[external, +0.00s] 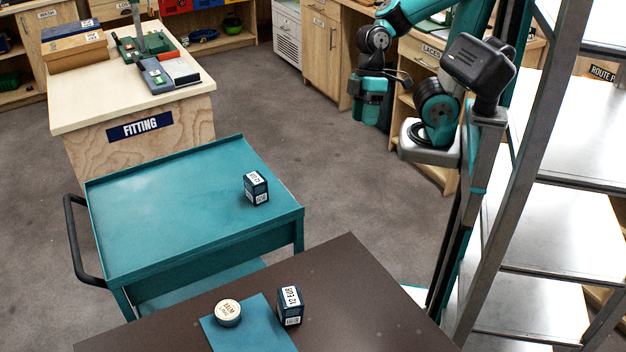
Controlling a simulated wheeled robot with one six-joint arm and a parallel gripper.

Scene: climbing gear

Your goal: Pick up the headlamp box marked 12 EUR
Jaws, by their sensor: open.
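A small dark blue box (290,307) with a white top label reading "12 EUR" stands on the brown table at the bottom, at the right edge of a teal mat. A similar dark blue box (256,189) stands on the teal cart; its white label is too small to read surely. My gripper (369,112) hangs open and empty at the upper right, over the floor in the picture. It is well apart from both boxes, and its fingertips are small and hard to make out.
A round tin (228,312) sits on the teal mat (257,331), left of the marked box. The teal cart (150,215) stands beyond the brown table (370,300). A metal shelf rack (545,225) rises at the right. The fitting counter (85,118) is at the left.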

